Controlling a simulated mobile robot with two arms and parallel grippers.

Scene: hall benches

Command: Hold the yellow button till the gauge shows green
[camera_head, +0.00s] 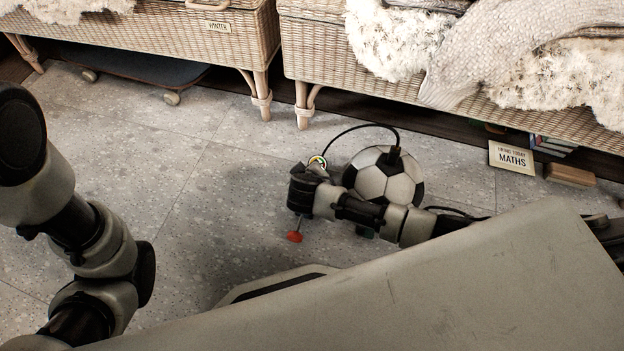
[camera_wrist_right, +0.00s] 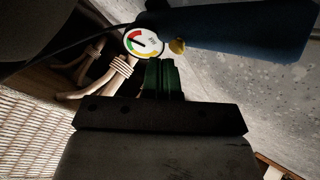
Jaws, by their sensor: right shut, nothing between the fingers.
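The small yellow button (camera_wrist_right: 177,46) shows in the right wrist view on the edge of a dark blue body (camera_wrist_right: 240,30). A round white gauge (camera_wrist_right: 143,42) with red, yellow and green bands is beside it; its dark needle appears to lie toward the red band, though the dial is small. My right gripper (camera_wrist_right: 161,64) has green fingers, shut and empty, with their tips just short of the button; I cannot tell whether they touch. In the head view my right wrist hides the button, and only a coloured rim of the gauge (camera_head: 318,161) shows. My left gripper is out of view.
A black-and-white football (camera_head: 386,180) stands behind my right forearm, with a black hose looping from its top toward the gauge. A red knob (camera_head: 295,237) shows below my wrist. Wicker benches (camera_head: 180,40) line the back; a sign (camera_head: 511,158) stands right.

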